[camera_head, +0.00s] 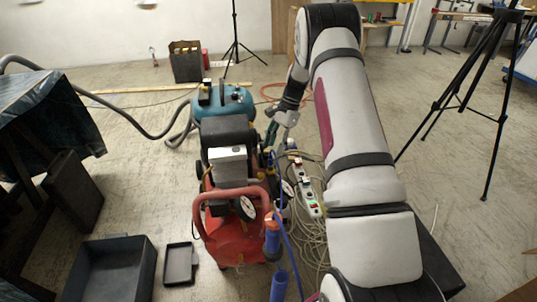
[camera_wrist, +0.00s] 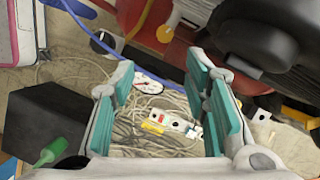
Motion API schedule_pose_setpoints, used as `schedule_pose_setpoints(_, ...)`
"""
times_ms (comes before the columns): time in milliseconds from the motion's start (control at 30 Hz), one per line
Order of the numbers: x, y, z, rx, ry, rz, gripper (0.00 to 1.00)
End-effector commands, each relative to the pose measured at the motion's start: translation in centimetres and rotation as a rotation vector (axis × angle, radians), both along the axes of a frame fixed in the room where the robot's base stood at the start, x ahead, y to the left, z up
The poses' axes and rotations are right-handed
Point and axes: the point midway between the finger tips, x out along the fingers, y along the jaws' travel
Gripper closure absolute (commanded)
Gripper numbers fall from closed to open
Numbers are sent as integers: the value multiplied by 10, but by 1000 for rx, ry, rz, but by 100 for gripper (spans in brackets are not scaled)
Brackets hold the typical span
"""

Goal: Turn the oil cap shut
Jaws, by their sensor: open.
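The red air compressor (camera_head: 240,240) stands on the floor left of my arm, with a black motor housing (camera_head: 228,130) on top. In the wrist view the black housing (camera_wrist: 270,35) fills the upper right. I cannot pick out the oil cap for certain; a small yellowish fitting (camera_wrist: 165,33) shows beside the red tank in the wrist view. My gripper (camera_head: 285,117) is beside the compressor's far right side. In the wrist view my gripper (camera_wrist: 163,80) is open, its teal pads apart, with nothing between them; cables and floor show behind.
A power strip (camera_head: 306,190) and coiled cables lie right of the compressor. A teal tank (camera_head: 228,100) with a hose stands behind it. A black tripod (camera_head: 480,90) is at right. Black trays (camera_head: 115,270) lie at front left. A black box (camera_wrist: 45,120) is at left in the wrist view.

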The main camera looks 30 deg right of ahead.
Motion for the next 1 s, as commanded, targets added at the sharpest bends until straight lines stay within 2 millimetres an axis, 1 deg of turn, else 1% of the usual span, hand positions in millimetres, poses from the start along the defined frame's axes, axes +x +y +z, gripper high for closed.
schedule_pose_setpoints(67,-13,-6,-5,-48,-23,77,58)
schedule_pose_setpoints(133,-28,-11,-10,-118,-62,205,58)
schedule_pose_setpoints(167,-34,-12,-12,-153,-85,277,58)
schedule_pose_setpoints(200,-41,-13,-14,-204,-123,386,58)
schedule_pose_setpoints(267,-48,-12,-13,-277,-185,559,58)
schedule_pose_setpoints(300,-50,-8,-11,-325,-232,679,58)
schedule_pose_setpoints(367,-50,0,-6,-391,-304,853,58)
schedule_pose_setpoints(400,-50,7,-2,-430,-351,963,58)
schedule_pose_setpoints(500,-48,28,8,-508,-459,1196,58)
schedule_pose_setpoints(600,-46,46,16,-557,-538,1351,58)
schedule_pose_setpoints(700,-45,56,20,-583,-579,1430,58)
schedule_pose_setpoints(767,-44,58,18,-587,-588,1446,58)
schedule_pose_setpoints(867,-40,59,8,-587,-589,1450,58)
schedule_pose_setpoints(1000,-31,58,-15,-585,-588,1447,58)
